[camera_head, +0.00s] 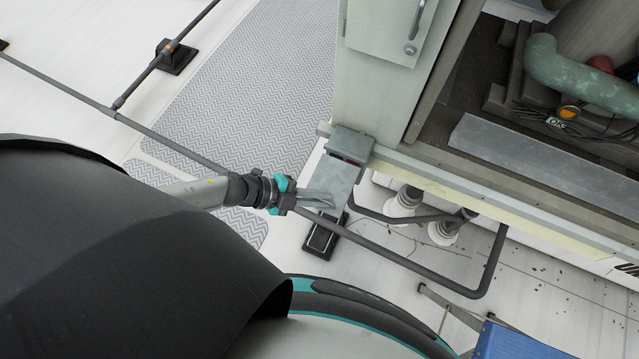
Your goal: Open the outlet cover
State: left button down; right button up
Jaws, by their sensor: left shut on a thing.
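The outlet box (352,143) is a small grey box fixed at the lower corner of the cooler cabinet. Its grey cover (336,180) is swung out and tilted away from the box, and a red part (345,161) shows in the gap under the top. My left gripper (322,198) comes in from the left, with its fingers at the lower left edge of the cover. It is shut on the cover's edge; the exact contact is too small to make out. My right gripper is not in view.
The cooler cabinet (367,95) stands open at the upper right, with a green pipe (585,78) inside. A grey conduit (420,268) runs below the box on a black foot (322,238). White pipe stubs (405,202) stand beside it. A blue object (505,342) is at the lower right.

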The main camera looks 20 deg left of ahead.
pick_arm(q)
jog(key=shift+w+r, duration=0.2)
jog(key=shift+r, duration=0.25)
jog(key=c, duration=1.2)
grip_release()
jog(key=shift+c, duration=0.2)
jog(key=shift+f, duration=0.1)
jog(key=shift+s, duration=0.1)
jog(key=shift+s+a, duration=0.15)
jog(key=shift+a, duration=0.1)
jog(key=p+v, duration=0.1)
jog(key=v, duration=1.3)
jog(key=shift+a+r, duration=0.2)
jog(key=shift+r, duration=0.15)
